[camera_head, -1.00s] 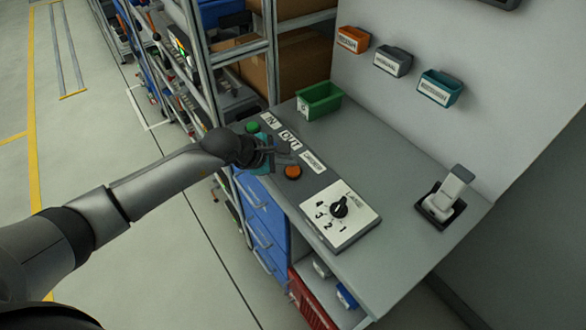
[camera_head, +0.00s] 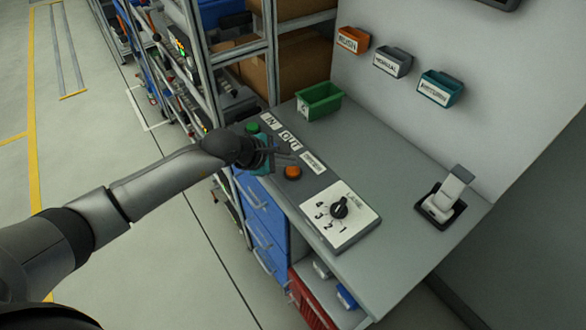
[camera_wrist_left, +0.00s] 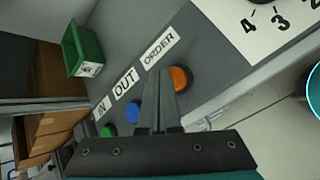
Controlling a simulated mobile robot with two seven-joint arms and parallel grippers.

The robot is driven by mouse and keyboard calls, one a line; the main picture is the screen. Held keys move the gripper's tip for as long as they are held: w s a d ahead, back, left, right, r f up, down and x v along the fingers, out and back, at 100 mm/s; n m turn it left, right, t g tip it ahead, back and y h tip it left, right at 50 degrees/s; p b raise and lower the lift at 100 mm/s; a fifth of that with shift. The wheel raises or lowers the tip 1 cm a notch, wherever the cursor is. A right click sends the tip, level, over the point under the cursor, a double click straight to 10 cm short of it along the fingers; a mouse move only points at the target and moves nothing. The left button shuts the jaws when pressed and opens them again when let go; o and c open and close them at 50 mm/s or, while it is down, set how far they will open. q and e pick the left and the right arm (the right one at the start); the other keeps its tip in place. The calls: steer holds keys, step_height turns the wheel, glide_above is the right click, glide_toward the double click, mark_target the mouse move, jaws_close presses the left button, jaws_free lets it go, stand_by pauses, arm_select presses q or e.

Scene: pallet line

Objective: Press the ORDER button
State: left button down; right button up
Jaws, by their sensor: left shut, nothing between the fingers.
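The orange button (camera_head: 292,172) is on the near edge of the grey bench top, in line with the ORDER label (camera_head: 313,162). In the left wrist view the orange button (camera_wrist_left: 181,77) lies just right of my fingertips, with the ORDER label (camera_wrist_left: 160,47) beyond it. My left gripper (camera_head: 289,154) is shut and empty, close above the panel beside the orange button. I cannot tell whether it touches anything. In the wrist view its fingers (camera_wrist_left: 160,74) overlap the button's left edge. My right gripper is out of view.
A green button (camera_head: 252,127) and a blue button (camera_wrist_left: 133,112) sit along the same row, by IN and OUT labels. A numbered dial panel (camera_head: 350,228) is nearer on the bench. A green bin (camera_head: 319,101) stands behind. Shelving (camera_head: 240,52) rises at the left.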

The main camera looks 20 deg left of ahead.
mark_target(289, 171)
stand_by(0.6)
arm_select(q)
steer(key=shift+f+b, duration=0.45)
steer(key=shift+f+b, duration=0.4)
steer(key=shift+f, duration=0.1)
stand_by(0.4)
steer(key=shift+r, duration=0.1)
steer(key=shift+r+p, duration=0.7)
steer(key=shift+r, duration=0.15)
step_height(289, 171, up, 5)
steer(key=p, duration=0.4)
stand_by(0.8)
